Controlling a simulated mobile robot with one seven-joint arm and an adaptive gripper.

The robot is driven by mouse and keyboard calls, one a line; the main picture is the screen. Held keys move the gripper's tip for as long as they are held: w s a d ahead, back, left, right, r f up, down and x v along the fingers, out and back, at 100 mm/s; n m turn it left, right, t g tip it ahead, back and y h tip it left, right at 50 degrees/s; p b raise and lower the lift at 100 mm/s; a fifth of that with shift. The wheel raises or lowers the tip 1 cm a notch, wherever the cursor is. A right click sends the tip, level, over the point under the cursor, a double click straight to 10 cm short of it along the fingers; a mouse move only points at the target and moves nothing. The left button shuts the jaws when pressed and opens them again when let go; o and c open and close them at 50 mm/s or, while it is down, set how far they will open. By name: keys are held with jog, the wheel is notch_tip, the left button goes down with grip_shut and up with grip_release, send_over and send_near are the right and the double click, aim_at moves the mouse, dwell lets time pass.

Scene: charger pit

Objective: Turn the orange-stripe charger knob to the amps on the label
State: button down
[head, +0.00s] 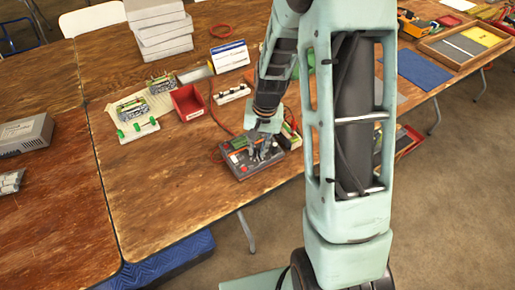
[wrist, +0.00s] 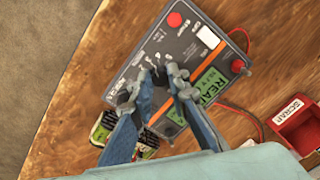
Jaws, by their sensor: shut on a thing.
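In the head view the charger (head: 238,163) lies at the table's front edge. My gripper (wrist: 153,80) points down onto its top face, fingers shut around what looks like a dark knob, mostly hidden between the fingertips. In the head view my gripper (head: 262,152) hides part of the panel. The knob's pointer and the amps figure cannot be read.
A red scrap bin (head: 188,103) stands behind and left of the charger. Red leads run beside the charger. Bare wooden table (head: 165,185) lies to its left. A grey box (head: 22,135) is at far left.

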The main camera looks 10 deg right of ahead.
jog(key=shift+m, duration=1.9)
jog(key=c, duration=1.8)
grip_release()
jog(key=shift+c, duration=0.2)
notch_tip(320, 180, up, 12)
jog(key=s+d, duration=0.1)
jog(key=shift+s+d, duration=0.15)
jog(key=shift+s, duration=0.05)
jog(key=shift+f, duration=0.1)
